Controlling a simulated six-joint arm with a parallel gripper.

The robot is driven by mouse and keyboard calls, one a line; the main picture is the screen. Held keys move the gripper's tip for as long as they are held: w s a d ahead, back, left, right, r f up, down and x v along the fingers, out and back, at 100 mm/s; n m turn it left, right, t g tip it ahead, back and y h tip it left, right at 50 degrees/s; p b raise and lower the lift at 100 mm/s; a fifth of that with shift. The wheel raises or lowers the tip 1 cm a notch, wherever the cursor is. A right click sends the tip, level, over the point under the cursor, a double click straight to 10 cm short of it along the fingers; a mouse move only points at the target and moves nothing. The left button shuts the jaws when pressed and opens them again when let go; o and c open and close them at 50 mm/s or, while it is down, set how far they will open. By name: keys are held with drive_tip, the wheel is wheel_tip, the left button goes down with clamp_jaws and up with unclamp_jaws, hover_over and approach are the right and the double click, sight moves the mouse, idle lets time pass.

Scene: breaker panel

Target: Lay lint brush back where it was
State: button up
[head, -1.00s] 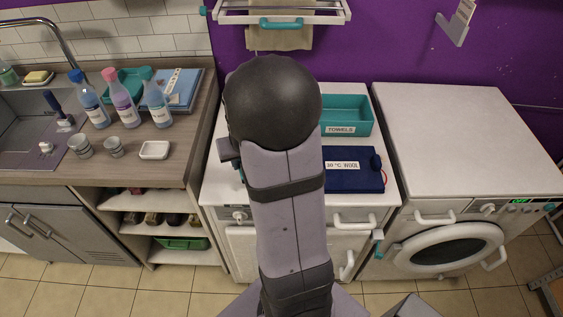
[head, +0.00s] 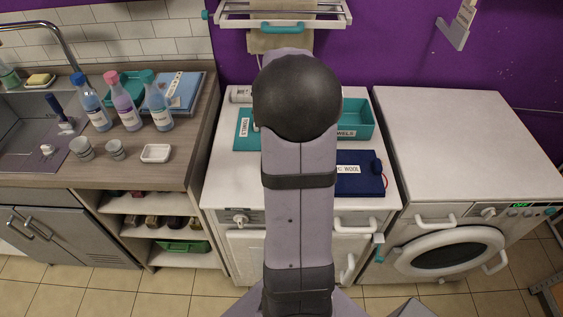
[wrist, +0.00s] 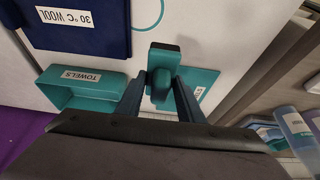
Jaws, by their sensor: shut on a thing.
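In the wrist view my gripper (wrist: 160,95) is shut on the teal lint brush (wrist: 163,62), whose block-like end sticks out past the fingertips. I cannot tell whether the brush touches anything below. In the head view my arm hides the gripper and the brush.
A teal TOWELS bin (head: 358,112) and a navy wool box (head: 362,180) stand on the white top (head: 235,180), right of my arm. Several bottles (head: 125,103) and cups stand on the left counter. The washer top (head: 455,140) is clear.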

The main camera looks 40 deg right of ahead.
drive_tip(key=shift+f+p, duration=0.75)
drive_tip(key=shift+f, duration=3.95)
drive_tip(key=shift+f, duration=0.1)
drive_tip(key=shift+f, duration=0.15)
drive_tip(key=o, duration=1.1)
drive_tip(key=shift+v, duration=0.8)
drive_tip(key=b+v, duration=0.1)
drive_tip(key=v, duration=1)
drive_tip(key=shift+a, duration=0.1)
